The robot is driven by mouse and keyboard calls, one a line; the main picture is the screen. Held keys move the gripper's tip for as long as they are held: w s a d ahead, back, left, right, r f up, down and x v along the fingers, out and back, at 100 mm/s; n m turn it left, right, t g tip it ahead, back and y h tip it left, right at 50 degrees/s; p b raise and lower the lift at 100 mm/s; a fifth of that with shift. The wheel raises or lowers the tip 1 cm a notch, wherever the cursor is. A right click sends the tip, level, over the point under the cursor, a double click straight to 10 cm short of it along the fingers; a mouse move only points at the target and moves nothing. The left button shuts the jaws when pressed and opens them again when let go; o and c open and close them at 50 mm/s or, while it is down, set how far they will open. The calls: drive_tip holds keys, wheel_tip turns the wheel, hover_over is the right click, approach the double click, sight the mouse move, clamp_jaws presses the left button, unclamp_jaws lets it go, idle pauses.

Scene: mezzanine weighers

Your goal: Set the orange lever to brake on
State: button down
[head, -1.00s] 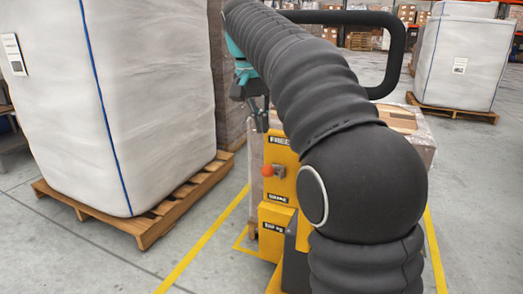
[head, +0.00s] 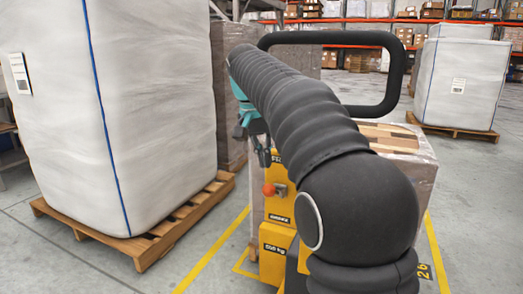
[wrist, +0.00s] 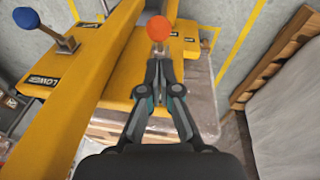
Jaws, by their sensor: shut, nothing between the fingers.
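The orange lever knob (head: 268,189) sticks out from the front of a yellow machine (head: 279,238), between an upper label, partly hidden now, and a lower label reading BRAKE (head: 279,219). In the wrist view the orange knob (wrist: 158,28) stands just beyond my fingertips. My gripper (wrist: 163,66) is shut and empty, its tips close to the lever's short stem. I cannot tell whether they touch it. In the head view my gripper (head: 264,160) is just above the knob, partly hidden by my arm.
A blue-knobbed lever (wrist: 27,18) stands beside a LOWER label in the wrist view. A large wrapped bulk bag (head: 150,110) on a wooden pallet (head: 150,245) stands left of the machine. A black handle loop (head: 396,75) rises behind my arm.

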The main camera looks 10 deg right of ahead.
sight(272, 192)
drive_tip(key=shift+b+x, duration=0.35)
drive_tip(key=shift+x, duration=1.85)
drive_tip(key=shift+f, duration=0.1)
